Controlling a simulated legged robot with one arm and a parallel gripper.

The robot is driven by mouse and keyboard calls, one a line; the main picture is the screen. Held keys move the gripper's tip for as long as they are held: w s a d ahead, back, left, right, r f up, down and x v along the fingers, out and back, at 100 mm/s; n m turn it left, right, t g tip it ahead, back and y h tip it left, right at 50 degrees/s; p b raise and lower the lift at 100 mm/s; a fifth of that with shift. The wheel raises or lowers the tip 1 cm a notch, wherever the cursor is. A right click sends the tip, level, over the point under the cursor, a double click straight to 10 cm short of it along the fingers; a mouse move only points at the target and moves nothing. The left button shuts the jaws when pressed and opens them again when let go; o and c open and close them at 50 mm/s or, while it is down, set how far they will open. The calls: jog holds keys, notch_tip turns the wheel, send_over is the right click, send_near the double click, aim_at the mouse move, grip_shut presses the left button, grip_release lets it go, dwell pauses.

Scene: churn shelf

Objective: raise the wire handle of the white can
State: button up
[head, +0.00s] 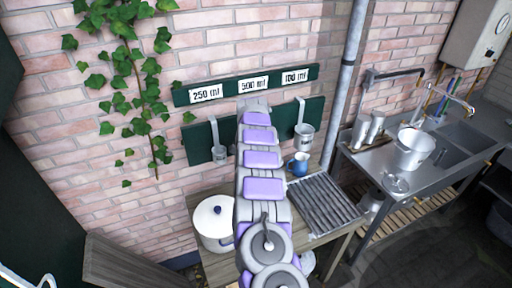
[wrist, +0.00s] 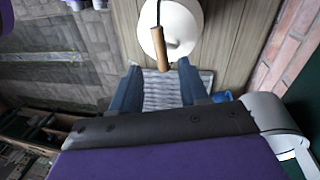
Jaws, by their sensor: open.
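The white can (head: 212,225) stands on the wooden shelf top left of my arm in the head view, with a dark blue knob on its lid. In the wrist view the white can (wrist: 182,28) is at the top, partly cut off. Its wire handle (wrist: 158,14) has a brown wooden grip (wrist: 160,48), which shows over the can's near edge. My gripper (wrist: 159,70) is open, its two blue-grey fingers either side of the grip's lower end in the picture. I cannot tell the depth between them or see contact. In the head view my arm hides the gripper.
A blue mug (head: 299,164) and a ribbed grey drainer (head: 325,203) are right of my arm. Measuring ladles (head: 304,131) hang on the green board under volume labels. A steel sink counter (head: 400,150) holds a bucket (head: 413,148). A vertical pipe (head: 347,80) runs down the brick wall.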

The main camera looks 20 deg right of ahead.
notch_tip(320, 180, up, 12)
jog(key=w+p, duration=0.2)
jog(key=p, duration=0.3)
jog(key=shift+a+f, duration=0.15)
jog(key=shift+w, duration=0.1)
dwell(0.6)
